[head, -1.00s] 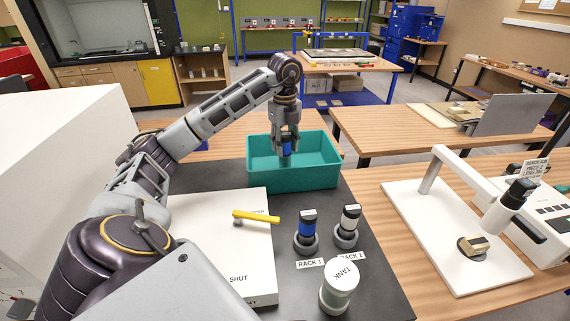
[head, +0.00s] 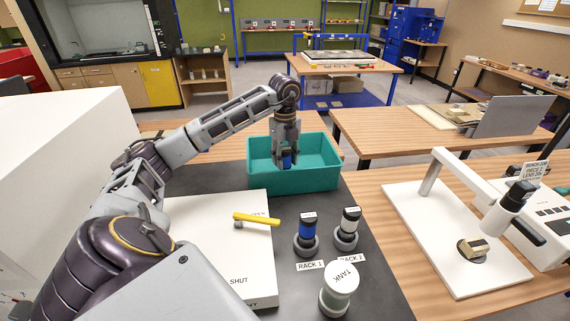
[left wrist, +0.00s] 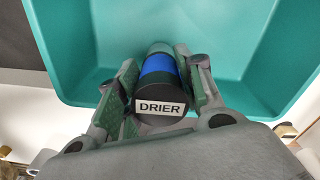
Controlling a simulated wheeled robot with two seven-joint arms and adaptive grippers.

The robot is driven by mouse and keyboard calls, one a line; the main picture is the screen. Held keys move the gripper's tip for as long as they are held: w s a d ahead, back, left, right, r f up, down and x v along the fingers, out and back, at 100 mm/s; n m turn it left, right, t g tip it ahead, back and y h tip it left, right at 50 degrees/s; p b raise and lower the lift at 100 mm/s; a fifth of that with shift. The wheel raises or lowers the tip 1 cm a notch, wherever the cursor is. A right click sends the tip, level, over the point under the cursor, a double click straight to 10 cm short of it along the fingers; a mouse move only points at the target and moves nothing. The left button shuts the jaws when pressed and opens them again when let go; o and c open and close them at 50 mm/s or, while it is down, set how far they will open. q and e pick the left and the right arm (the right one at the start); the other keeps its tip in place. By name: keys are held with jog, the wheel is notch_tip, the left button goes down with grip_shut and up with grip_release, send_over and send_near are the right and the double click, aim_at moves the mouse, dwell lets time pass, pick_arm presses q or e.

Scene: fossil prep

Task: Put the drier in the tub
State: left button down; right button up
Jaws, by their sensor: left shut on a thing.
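The drier (left wrist: 160,85) is a dark cylinder with a blue band and a white DRIER label, seen in the left wrist view. My left gripper (left wrist: 160,95) is shut on it, one finger on each side. In the head view the left gripper (head: 287,150) points down over the teal tub (head: 310,181), and the drier's blue band (head: 287,160) shows below the fingers, within the tub's outline. The front wall hides the tub floor there, so I cannot tell if the drier touches it. My right gripper is not in view.
Two similar cylinders stand in rack 1 (head: 306,250) and rack 2 (head: 345,243). A white tank (head: 339,292) stands in front. A white box with a yellow lever (head: 256,218) lies left. A microscope-like stand (head: 455,255) is at right.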

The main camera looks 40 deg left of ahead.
aim_at(285, 148)
pick_arm(q)
jog(key=shift+f, duration=1.25)
jog(key=shift+f, duration=0.15)
jog(key=c, duration=0.9)
grip_release()
jog(key=shift+r, duration=3.85)
jog(key=shift+r+p, duration=0.6)
jog(key=shift+r, duration=1.65)
